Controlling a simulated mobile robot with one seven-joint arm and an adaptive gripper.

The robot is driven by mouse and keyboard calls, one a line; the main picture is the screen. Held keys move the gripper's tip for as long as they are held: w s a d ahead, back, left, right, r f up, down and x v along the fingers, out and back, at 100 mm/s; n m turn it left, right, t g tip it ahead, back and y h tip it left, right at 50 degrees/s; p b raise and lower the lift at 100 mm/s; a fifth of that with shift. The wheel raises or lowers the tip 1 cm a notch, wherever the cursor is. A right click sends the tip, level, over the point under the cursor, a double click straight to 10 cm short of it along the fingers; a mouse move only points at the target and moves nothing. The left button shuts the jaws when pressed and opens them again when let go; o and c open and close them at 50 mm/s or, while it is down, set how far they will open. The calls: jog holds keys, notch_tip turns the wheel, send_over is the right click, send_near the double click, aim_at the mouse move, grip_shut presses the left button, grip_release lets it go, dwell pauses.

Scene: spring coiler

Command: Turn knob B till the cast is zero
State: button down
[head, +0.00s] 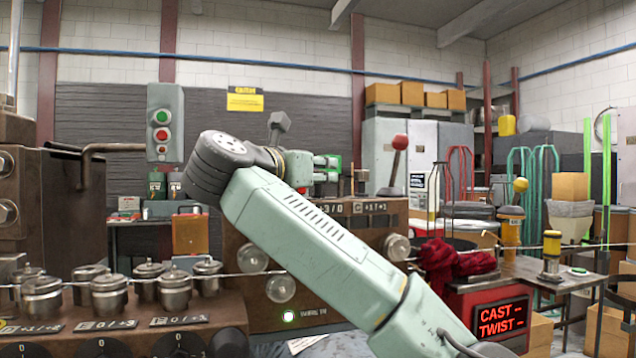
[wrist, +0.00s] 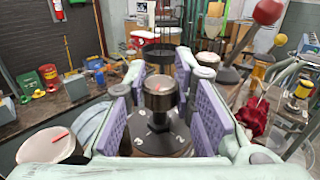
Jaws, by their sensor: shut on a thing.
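In the wrist view my gripper (wrist: 158,105) is shut on a dark round knob (wrist: 160,84), with a purple pad on each side. The knob's pale top has a short red mark, and white figures show on the dark dial below it. The knob's letter cannot be read there. In the head view my gripper (head: 322,168) is above the brown machine block (head: 262,232), partly hidden by my arm; the knob is hidden. A plate marked C (head: 372,208) is on that block. The red display (head: 502,318) reads CAST and TWIST, each followed by a dash.
A second knob (wrist: 60,143) with a red mark is at lower left in the wrist view. A wire (head: 232,275) runs past several metal rollers (head: 110,294). A red-ball lever (head: 399,160) and a red cloth (head: 452,262) are to the right.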

jog(key=shift+m+h, duration=0.3)
jog(key=c, duration=1.3)
grip_release()
notch_tip(320, 180, up, 8)
jog(key=shift+a+r, duration=0.1)
jog(key=shift+r, duration=0.9)
jog(key=shift+c, duration=0.2)
